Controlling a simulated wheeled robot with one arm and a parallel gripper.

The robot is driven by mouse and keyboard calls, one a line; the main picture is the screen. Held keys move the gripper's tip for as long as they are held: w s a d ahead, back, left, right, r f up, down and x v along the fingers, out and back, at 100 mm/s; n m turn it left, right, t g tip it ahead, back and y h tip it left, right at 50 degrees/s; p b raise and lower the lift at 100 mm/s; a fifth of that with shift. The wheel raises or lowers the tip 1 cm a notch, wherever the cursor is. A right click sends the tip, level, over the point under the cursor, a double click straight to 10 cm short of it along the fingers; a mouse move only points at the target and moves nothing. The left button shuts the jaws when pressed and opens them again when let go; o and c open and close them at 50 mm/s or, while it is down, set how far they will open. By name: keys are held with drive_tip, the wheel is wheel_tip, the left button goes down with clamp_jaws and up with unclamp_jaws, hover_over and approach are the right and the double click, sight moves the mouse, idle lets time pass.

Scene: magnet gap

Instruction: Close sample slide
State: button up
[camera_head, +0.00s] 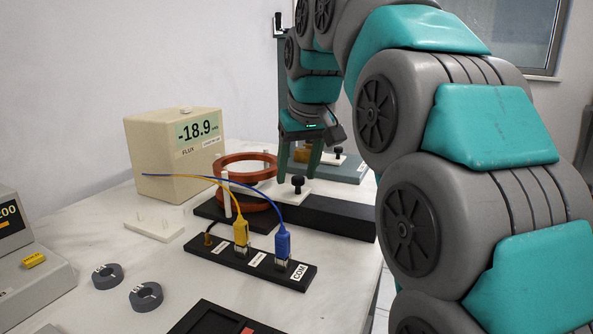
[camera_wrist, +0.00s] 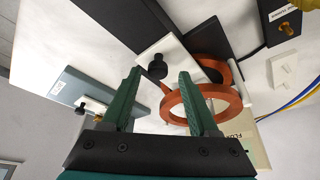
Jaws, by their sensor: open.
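The sample slide is a white plate (camera_head: 290,197) with a black knob (camera_head: 297,184), lying on a black rail (camera_head: 338,216). Its left end reaches the orange coil rings (camera_head: 262,165), where part of it is hidden. In the wrist view the white plate (camera_wrist: 176,48) and black knob (camera_wrist: 157,66) lie beyond the fingertips, with the orange rings (camera_wrist: 205,104) to the right. My gripper (camera_head: 298,172) is open and empty, fingers pointing down, just above and behind the knob. In the wrist view the knob shows between the fingertips of my gripper (camera_wrist: 160,74).
A beige flux meter (camera_head: 170,160) reads -18.9. A black strip (camera_head: 225,256) with yellow (camera_head: 241,233) and blue (camera_head: 282,244) plugs stands in front. A grey-green block (camera_head: 347,172) with another knob lies behind my gripper.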

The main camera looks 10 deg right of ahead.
drive_tip(key=p+v, duration=0.1)
drive_tip(key=v, duration=0.6)
drive_tip(key=shift+r, duration=0.2)
